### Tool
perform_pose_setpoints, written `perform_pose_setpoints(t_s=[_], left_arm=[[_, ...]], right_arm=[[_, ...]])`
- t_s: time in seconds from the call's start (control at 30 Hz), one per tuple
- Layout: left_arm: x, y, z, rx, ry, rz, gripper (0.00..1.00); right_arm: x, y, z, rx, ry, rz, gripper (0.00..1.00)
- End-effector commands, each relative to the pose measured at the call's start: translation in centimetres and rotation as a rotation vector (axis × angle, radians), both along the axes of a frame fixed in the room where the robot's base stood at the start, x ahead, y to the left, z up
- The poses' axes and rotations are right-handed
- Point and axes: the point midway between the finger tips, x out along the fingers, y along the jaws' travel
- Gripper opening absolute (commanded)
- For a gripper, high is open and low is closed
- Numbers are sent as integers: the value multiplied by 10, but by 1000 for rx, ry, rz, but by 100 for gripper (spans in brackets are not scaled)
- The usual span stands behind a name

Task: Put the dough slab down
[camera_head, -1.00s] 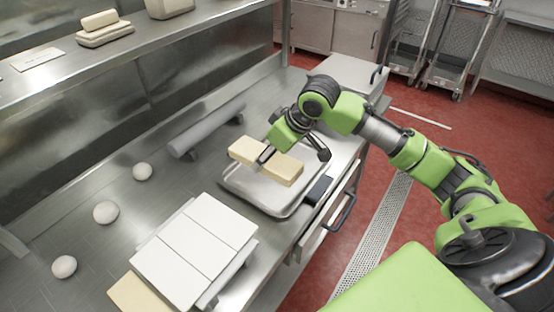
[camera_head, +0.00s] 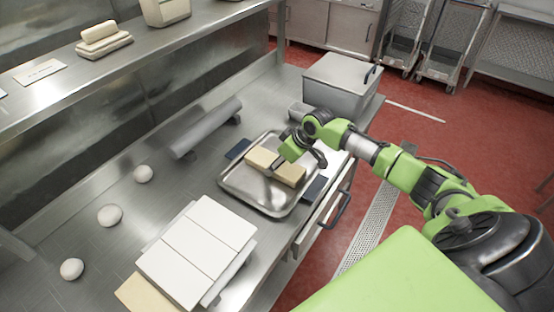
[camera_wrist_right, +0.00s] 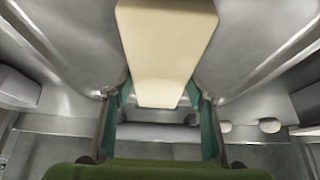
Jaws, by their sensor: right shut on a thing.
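The pale yellow dough slab (camera_head: 291,174) is a long block held at its middle by my right gripper (camera_head: 279,163). It is over the metal tray (camera_head: 238,190), within the tray's outline and close to its floor; I cannot tell if it touches. In the right wrist view the slab (camera_wrist_right: 165,55) runs between the two fingers of the gripper (camera_wrist_right: 162,112), which are shut on it. My left gripper is not in view.
White slabs (camera_head: 195,250) lie on a board at the front of the steel counter. Several dough balls (camera_head: 110,215) sit at the left. A grey roller (camera_head: 205,128) lies behind the tray. A lidded metal box (camera_head: 340,85) stands to the right.

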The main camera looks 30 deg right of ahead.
Motion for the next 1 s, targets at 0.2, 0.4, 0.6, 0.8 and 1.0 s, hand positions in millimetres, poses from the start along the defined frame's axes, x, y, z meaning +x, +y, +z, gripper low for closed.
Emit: perform_pose_setpoints(t_s=[0.2, 0.4, 0.6, 0.8, 1.0], left_arm=[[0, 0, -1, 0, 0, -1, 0], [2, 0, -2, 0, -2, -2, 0], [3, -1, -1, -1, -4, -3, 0], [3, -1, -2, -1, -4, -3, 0], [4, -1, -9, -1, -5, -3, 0]], right_arm=[[1, 0, 1, 1, -5, 0, 8], [0, 0, -2, 0, -1, 0, 66], [0, 0, -2, 0, -1, 0, 66], [-1, -1, 3, 0, -1, 0, 66], [-16, -8, 30, -4, -4, 1, 66]])
